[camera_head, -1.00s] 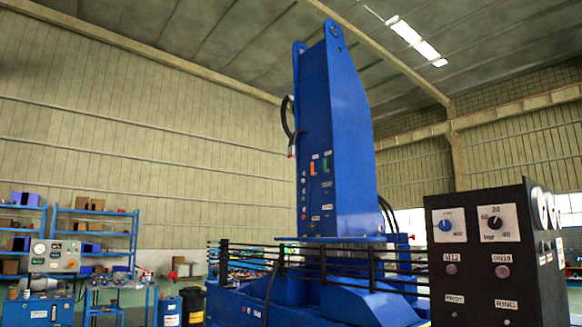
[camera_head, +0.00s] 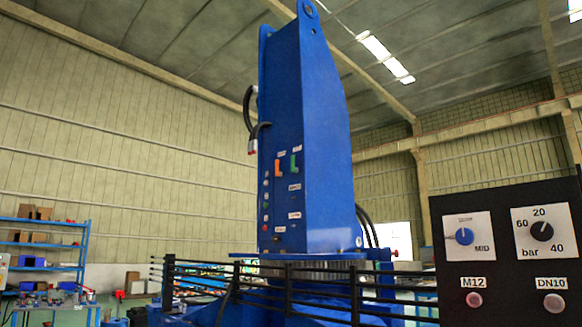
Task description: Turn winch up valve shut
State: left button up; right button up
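A tall blue crane column (camera_head: 312,140) stands at the middle. A black control panel (camera_head: 508,256) stands at the lower right with a blue knob (camera_head: 464,236) marked MID and a black knob (camera_head: 541,231) on a bar scale. Below them are two round reddish buttons under the labels M12 and DN10. The labels on the column are too small to read, so I cannot tell which part is the winch up valve. Neither gripper is in view.
A black railing (camera_head: 290,288) runs around the foot of the column. Blue shelves (camera_head: 45,246) with boxes stand at the far left. A black hose (camera_head: 248,110) hangs on the column's left side. Open floor shows between shelves and railing.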

aim_at(293, 169)
jog(key=i+j, duration=0.2)
jog(key=j, duration=0.2)
jog(key=i+j, duration=0.2)
jog(key=j, duration=0.15)
jog(key=i+j, duration=0.2)
jog(key=j, duration=0.2)
jog(key=i+j, duration=0.2)
jog(key=j, duration=0.2)
jog(key=i+j, duration=0.2)
jog(key=j, duration=0.15)
jog(key=i+j, duration=0.2)
jog(key=j, duration=0.2)
jog(key=z, duration=0.05)
